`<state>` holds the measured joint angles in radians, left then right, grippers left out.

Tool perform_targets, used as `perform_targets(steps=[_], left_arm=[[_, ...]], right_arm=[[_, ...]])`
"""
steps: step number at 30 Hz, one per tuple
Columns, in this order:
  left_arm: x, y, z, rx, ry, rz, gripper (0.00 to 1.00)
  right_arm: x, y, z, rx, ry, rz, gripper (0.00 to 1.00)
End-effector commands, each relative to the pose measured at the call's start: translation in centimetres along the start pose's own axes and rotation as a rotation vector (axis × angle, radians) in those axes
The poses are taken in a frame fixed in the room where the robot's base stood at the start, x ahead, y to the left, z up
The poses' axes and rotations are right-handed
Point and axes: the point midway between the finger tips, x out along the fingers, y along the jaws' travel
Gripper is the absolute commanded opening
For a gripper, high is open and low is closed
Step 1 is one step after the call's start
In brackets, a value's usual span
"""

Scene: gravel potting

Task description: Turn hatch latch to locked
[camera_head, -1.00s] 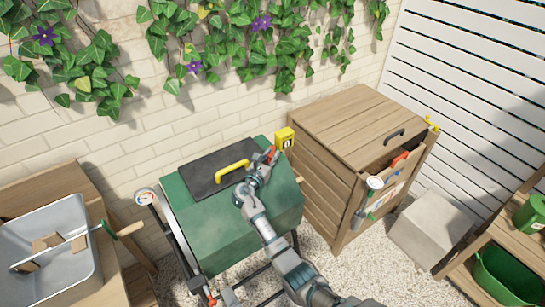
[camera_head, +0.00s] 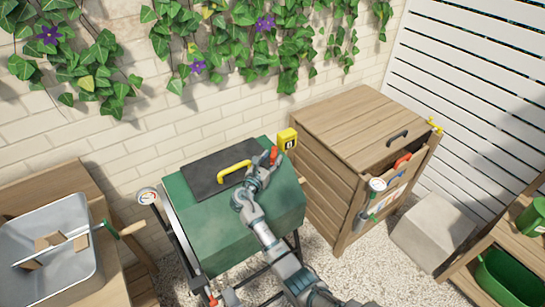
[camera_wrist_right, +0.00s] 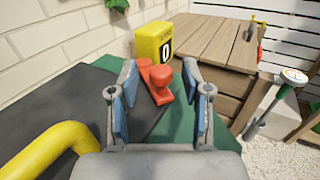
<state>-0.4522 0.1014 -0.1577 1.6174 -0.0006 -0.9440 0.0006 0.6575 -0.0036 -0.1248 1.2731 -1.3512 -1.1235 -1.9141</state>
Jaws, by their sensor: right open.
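The hatch is a dark flat panel (camera_head: 205,172) with a yellow handle (camera_head: 234,171) on top of a green drum (camera_head: 225,225). The red latch (camera_head: 274,154) sits at the hatch's right edge. In the right wrist view the red latch (camera_wrist_right: 162,88) shows a round knob and a flat arm, lying between my open fingers and a little beyond them. My right gripper (camera_head: 268,160) is open over the hatch's right end, close to the latch. In the right wrist view its two blue-padded fingers (camera_wrist_right: 160,105) are apart with nothing clamped. My left gripper is not in view.
A yellow counter box (camera_head: 287,139) stands just behind the latch. A wooden cabinet (camera_head: 350,125) is on the right, with a pale block (camera_head: 432,230) beside it. A grey sink-like tub (camera_head: 50,285) is on the left bench. A brick wall with ivy stands behind.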

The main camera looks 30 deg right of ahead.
Motion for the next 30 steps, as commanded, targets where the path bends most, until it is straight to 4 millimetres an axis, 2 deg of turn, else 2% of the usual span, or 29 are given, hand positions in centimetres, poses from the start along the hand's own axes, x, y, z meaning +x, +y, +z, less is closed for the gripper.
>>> perform_targets(steps=[6, 12, 18, 25, 26, 28, 30], left_arm=[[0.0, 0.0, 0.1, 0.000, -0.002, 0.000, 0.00], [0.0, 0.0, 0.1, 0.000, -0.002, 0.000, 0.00], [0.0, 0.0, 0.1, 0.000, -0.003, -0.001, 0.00], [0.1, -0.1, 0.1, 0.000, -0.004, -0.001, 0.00], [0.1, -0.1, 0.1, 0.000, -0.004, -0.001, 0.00], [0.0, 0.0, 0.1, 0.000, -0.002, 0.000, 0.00], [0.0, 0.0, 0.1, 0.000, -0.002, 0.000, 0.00]], right_arm=[[-5.1, 0.1, -0.2, 0.000, 0.003, 0.003, 0.48], [-8.7, 0.2, -0.2, -0.001, 0.003, 0.002, 0.48], [-10.2, 0.2, -0.2, -0.002, 0.003, 0.001, 0.48], [-10.3, 0.2, -0.2, -0.002, 0.002, 0.001, 0.48], [-10.3, 0.2, -0.2, -0.002, 0.003, 0.001, 0.43], [-10.3, -0.1, -0.7, 0.014, 0.015, 0.001, 0.26], [-10.5, -1.1, -2.5, 0.077, 0.061, 0.000, 0.08]])
